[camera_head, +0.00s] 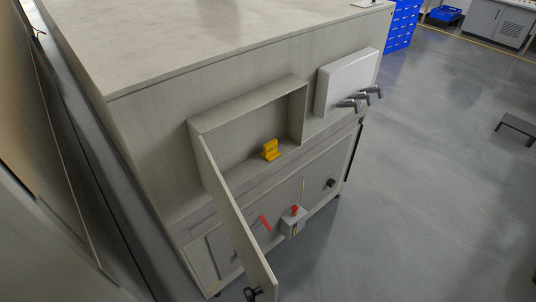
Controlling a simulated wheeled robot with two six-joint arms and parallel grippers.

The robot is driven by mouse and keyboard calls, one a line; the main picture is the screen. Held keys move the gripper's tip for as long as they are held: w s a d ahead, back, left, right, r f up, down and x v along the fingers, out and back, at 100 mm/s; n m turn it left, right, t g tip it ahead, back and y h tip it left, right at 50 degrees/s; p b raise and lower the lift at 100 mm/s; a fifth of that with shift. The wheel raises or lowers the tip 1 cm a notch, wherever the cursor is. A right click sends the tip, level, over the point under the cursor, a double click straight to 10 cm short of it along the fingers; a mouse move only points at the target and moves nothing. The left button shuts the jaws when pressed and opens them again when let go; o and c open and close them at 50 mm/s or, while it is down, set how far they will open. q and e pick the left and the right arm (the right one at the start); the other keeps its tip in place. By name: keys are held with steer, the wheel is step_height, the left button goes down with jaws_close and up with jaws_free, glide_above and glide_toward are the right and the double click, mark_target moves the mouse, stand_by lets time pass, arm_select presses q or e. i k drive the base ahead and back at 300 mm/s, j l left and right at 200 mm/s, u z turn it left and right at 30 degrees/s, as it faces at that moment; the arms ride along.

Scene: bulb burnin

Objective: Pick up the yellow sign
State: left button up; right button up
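The yellow sign (270,151) is a small, bright yellow folded piece. It stands near the front edge of an open, shallow compartment (240,143) in the front of a pale cabinet. Small dark marks on the sign are too small to read. Nothing touches it from above. Neither of my grippers can be made out in this view.
An open door panel (232,220) juts out from the compartment's left side. A white box (345,82) with dark fittings (360,99) sticks out to the right. A small grey box with a red knob (294,219) is below. Grey floor (440,180) at right is mostly clear.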

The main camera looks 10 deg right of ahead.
mark_target(270, 152)
steer(key=i+l+u, duration=0.25)
steer(key=l, duration=0.5)
steer(key=l+u, duration=0.2)
steer(key=l, duration=0.5)
